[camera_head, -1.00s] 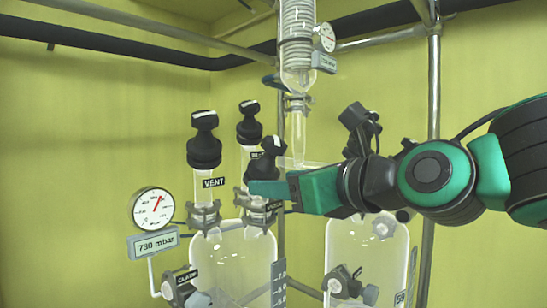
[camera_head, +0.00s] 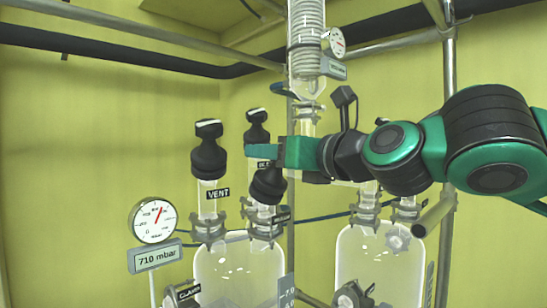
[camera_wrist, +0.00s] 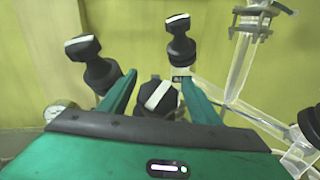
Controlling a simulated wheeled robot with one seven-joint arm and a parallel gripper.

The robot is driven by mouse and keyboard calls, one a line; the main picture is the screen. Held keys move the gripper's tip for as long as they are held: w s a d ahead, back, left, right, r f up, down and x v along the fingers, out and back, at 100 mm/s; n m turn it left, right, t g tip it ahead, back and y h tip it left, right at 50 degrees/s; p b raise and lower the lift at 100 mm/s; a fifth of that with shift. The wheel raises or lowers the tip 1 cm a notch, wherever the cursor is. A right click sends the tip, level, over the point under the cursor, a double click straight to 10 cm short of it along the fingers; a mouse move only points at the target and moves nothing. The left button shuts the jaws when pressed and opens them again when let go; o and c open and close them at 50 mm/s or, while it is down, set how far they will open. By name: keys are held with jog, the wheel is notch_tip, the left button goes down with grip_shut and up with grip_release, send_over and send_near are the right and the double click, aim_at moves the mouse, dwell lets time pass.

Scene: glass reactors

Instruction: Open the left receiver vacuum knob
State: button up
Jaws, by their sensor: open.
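The left receiver (camera_head: 238,275) is a clear glass vessel with several black knobs above it. The black front-right knob (camera_head: 268,187) has a small dark label below it that I cannot read. My gripper (camera_head: 262,152) is at this knob's top and hides its cap. In the wrist view, the knob (camera_wrist: 158,98) with a slanted white bar sits between the two green fingers of my open gripper (camera_wrist: 158,84). I cannot tell whether they touch it. The knob marked VENT (camera_head: 209,150) stands to its left.
Another black knob (camera_head: 257,128) stands close behind my gripper. A round gauge (camera_head: 153,220) with a 710 mbar display (camera_head: 156,257) is at the left. A second glass vessel (camera_head: 380,265) is at the right, under my arm. Metal pipes and a glass column (camera_head: 307,50) rise behind.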

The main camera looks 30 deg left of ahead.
jog(key=shift+w+a, duration=0.3)
jog(key=shift+a, duration=0.35)
jog(key=c, duration=1.1)
jog(key=shift+o, duration=0.2)
jog(key=shift+w+n, duration=0.1)
jog(key=shift+n, duration=0.3)
